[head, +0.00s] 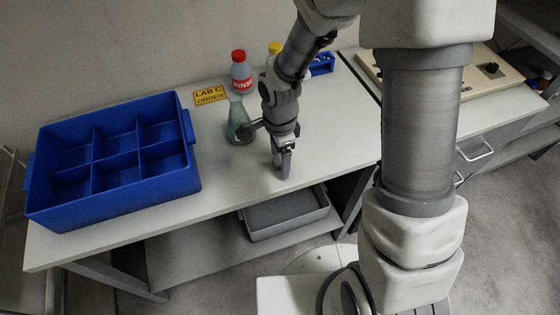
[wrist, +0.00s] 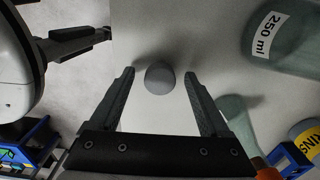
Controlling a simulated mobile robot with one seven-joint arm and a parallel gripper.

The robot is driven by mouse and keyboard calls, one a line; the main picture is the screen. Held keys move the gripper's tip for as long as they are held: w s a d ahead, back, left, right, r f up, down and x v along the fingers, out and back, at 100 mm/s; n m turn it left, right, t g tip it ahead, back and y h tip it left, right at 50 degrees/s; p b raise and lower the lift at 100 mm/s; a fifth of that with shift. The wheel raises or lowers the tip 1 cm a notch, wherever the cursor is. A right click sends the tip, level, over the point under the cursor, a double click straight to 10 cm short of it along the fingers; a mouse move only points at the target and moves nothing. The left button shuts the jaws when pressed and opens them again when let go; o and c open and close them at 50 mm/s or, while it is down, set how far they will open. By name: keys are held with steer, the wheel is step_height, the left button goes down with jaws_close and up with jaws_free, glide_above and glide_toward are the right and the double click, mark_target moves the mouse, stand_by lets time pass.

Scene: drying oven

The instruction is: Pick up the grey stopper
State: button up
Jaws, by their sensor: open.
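The grey stopper (wrist: 160,77) is a small rounded grey piece on the pale bench top. In the wrist view it sits between the tips of my gripper (wrist: 160,74), with a visible gap to each finger. My gripper is open and points down at the bench; it also shows in the head view (head: 284,168), near the bench's front edge. The stopper cannot be made out in the head view, where my gripper covers that spot.
A glass flask (head: 239,128), marked 250 ml in the wrist view (wrist: 285,40), stands close to my gripper. A blue divided crate (head: 100,206) fills the bench's left; a grey tray (head: 290,229) sits below.

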steer(key=shift+f, duration=0.35)
steer(key=shift+c, duration=0.3)
jaws_close()
steer(key=shift+r, duration=0.1)
